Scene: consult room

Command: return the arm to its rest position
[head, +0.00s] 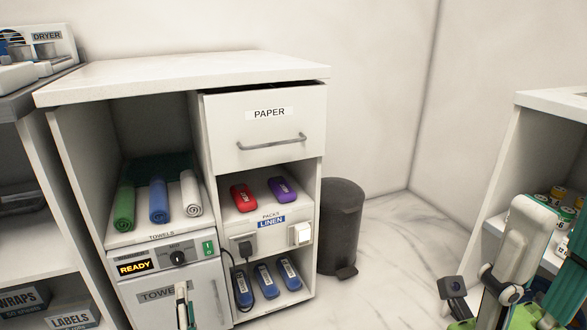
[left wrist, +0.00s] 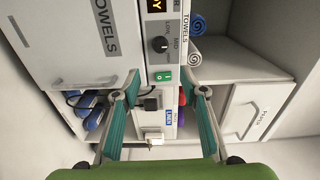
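Shelving (head: 555,102) with several small containers is at the right. Marble floor (head: 390,240) is clear between.

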